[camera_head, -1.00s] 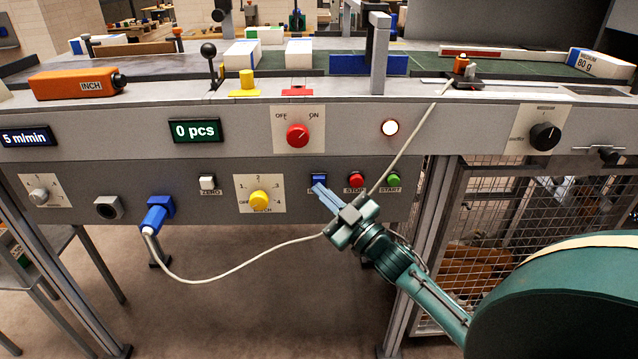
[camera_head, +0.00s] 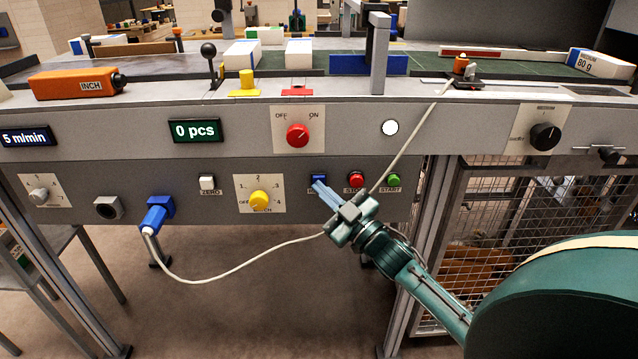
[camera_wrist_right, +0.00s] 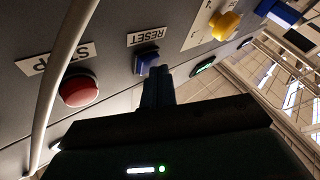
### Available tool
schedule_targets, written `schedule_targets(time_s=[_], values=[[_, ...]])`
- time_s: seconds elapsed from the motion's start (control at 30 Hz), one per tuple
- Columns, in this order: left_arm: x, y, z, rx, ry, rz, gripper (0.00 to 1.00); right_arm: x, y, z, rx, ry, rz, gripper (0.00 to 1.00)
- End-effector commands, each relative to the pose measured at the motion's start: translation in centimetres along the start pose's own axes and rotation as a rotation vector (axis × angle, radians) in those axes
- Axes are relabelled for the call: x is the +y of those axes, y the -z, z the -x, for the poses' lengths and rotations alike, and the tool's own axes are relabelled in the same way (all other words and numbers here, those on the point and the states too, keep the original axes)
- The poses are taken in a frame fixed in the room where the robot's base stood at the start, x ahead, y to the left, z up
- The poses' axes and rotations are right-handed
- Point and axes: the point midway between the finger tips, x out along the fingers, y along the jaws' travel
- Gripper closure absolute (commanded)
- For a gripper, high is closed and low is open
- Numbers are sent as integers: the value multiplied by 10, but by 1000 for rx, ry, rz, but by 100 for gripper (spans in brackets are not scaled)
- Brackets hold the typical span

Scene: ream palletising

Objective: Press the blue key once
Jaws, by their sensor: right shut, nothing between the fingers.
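The blue key (camera_head: 318,177) is a small square push key on the lower grey panel, left of the red STOP key. In the right wrist view the blue key (camera_wrist_right: 146,61) sits beside a RESET label, which looks upside down there. My right gripper (camera_head: 317,186) is shut and empty, its fingers pointing at the blue key from below. In the right wrist view its fingertips (camera_wrist_right: 157,70) overlap the key's edge. I cannot tell whether they touch it. My left gripper is not in view.
Red STOP (camera_head: 356,180) and green START (camera_head: 393,180) keys are close on the right. A yellow rotary knob (camera_head: 260,200) is on the left. A pale cable (camera_head: 407,150) crosses near the gripper. A round lamp (camera_head: 390,128) and a "0 pcs" display (camera_head: 195,131) are above.

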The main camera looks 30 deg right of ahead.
Motion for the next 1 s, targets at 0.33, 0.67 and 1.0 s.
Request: schedule_targets(time_s=[0.33,0.67,1.0], values=[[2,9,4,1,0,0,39,-6,8,9,-1,-1,-1,100],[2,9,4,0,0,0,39,-8,9,12,0,-1,1,100],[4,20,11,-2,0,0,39,-20,22,29,-2,0,-3,100]])
